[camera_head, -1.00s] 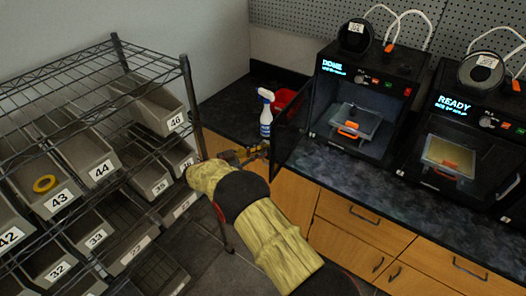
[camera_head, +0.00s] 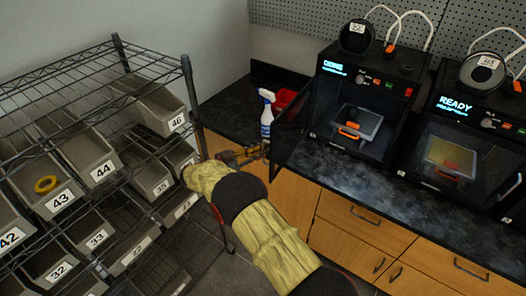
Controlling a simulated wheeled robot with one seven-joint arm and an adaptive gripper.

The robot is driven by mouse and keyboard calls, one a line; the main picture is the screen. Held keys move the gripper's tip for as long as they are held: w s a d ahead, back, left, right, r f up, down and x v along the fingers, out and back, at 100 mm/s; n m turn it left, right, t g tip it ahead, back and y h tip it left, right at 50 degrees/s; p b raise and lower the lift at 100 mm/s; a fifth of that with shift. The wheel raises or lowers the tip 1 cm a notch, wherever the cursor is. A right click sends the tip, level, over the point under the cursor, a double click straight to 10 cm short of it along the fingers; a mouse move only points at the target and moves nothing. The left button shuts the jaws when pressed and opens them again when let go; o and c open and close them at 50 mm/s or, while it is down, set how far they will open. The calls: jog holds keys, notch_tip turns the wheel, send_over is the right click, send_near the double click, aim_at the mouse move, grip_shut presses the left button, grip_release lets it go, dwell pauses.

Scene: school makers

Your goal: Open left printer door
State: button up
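The left printer (camera_head: 366,100) is black, with a lit screen, and stands on the dark counter. Its dark see-through door (camera_head: 287,136) is swung open to the left, standing out from the frame past the counter's front edge. Inside is a build plate with an orange-handled piece (camera_head: 348,130). My gripper (camera_head: 262,151) is at the outer edge of the door, at the end of my yellow-sleeved arm. The fingers are small and dark here, and I cannot tell whether they are open, shut or touching the door.
The right printer (camera_head: 459,140) reads READY, its door shut. A spray bottle (camera_head: 267,115) and a red bin (camera_head: 286,98) stand on the counter (camera_head: 330,172) behind the open door. A wire rack (camera_head: 186,80) with numbered grey bins is close on the left of my gripper.

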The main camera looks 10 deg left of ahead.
jog(key=v, duration=1.1)
jog(key=shift+s+a+f, duration=0.1)
